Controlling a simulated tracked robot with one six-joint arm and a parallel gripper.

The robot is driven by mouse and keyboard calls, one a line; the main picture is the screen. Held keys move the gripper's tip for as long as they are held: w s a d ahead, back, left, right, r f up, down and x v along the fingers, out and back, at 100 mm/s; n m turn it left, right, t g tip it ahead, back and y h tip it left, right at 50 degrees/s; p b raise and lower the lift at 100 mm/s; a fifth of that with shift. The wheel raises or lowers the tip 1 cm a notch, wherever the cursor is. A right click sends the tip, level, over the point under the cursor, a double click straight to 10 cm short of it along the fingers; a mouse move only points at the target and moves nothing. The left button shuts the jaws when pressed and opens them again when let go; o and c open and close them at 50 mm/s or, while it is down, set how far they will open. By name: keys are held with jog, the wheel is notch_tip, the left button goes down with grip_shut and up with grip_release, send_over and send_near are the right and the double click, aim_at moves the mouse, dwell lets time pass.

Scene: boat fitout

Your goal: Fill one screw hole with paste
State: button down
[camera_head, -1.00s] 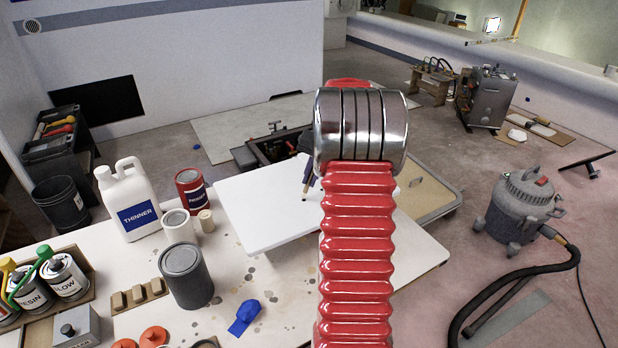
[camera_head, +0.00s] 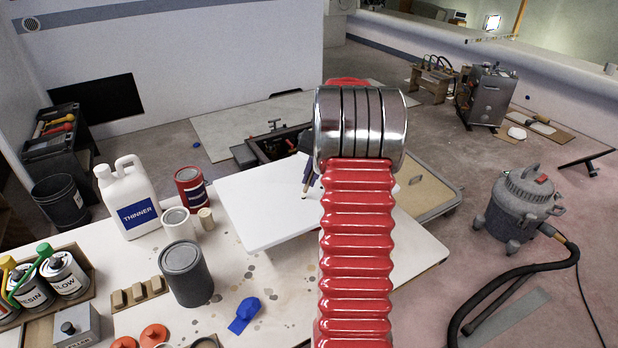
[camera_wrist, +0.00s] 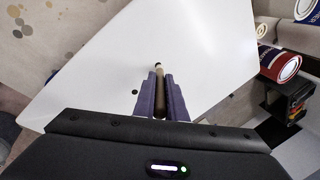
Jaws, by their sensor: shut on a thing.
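A white panel (camera_head: 262,212) lies on the workbench, partly hidden behind my red arm in the head view; it also fills the middle of the wrist view (camera_wrist: 190,45). My gripper (camera_wrist: 160,95) is shut on a slim, tan, dark-tipped tool (camera_wrist: 159,82), held between its purple fingers over the panel. I cannot tell whether the tip touches the panel. In the head view my gripper (camera_head: 307,178) is mostly hidden behind my arm. I cannot make out any paste.
On the bench stand a thinner jug (camera_head: 135,200), a dark grey can (camera_head: 186,275), a red can (camera_head: 190,187) and a white can (camera_head: 178,226). A blue item (camera_head: 243,315) lies near the front. A vacuum (camera_head: 518,207) stands on the floor at right.

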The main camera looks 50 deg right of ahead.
dwell(0.5)
jog(key=shift+r, duration=3.5)
